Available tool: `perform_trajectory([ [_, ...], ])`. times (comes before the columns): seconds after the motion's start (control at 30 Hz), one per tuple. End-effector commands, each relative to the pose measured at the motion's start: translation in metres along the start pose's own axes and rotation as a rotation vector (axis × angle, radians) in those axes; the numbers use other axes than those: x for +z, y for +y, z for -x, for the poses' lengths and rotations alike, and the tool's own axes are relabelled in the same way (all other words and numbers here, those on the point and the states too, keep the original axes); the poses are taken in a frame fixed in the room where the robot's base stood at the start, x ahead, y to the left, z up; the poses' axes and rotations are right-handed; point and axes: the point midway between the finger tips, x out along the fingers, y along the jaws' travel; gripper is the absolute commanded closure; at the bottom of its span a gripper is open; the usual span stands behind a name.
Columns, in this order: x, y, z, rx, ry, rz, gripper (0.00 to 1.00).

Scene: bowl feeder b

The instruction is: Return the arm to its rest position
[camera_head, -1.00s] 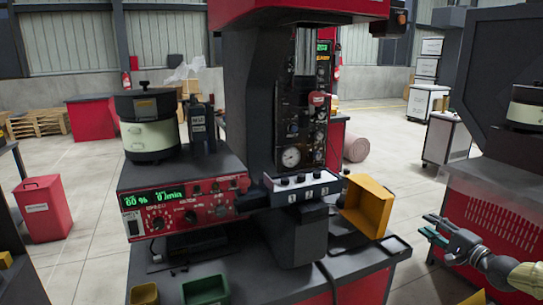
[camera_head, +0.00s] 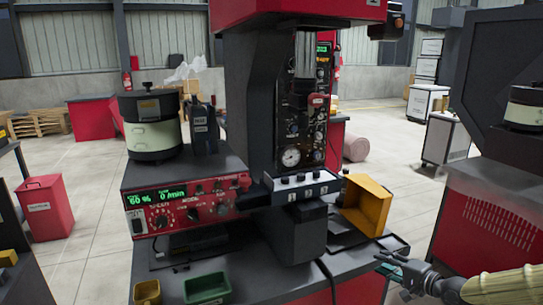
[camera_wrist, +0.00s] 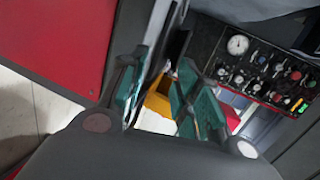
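My gripper (camera_head: 384,264) is at the lower right of the head view, in front of the right end of the machine's bench and clear of the yellow bin. In the wrist view its two teal fingers (camera_wrist: 165,92) stand apart with a gap between them. The gripper is open and nothing is held. My arm reaches in from the lower right edge of the head view.
The red and black bench (camera_head: 345,292) is just left of my gripper. A tilted yellow bin (camera_head: 367,205) sits above it, beside the gauge panel (camera_head: 292,157). A red perforated cabinet (camera_head: 495,222) stands to the right. Floor shows between.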

Motion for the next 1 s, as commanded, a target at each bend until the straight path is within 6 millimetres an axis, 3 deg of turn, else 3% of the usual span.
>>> perform_trajectory([
  [0.03,0.017,0.012,-0.005,0.036,-0.018,0.016,0.68],
  [0.23,0.076,0.063,-0.013,0.172,-0.072,0.085,0.68],
  [0.47,0.141,0.125,-0.006,0.334,-0.141,0.174,0.68],
  [0.77,0.218,0.205,0.029,0.555,-0.245,0.311,0.68],
  [1.0,0.27,0.263,0.078,0.735,-0.344,0.438,0.68],
])
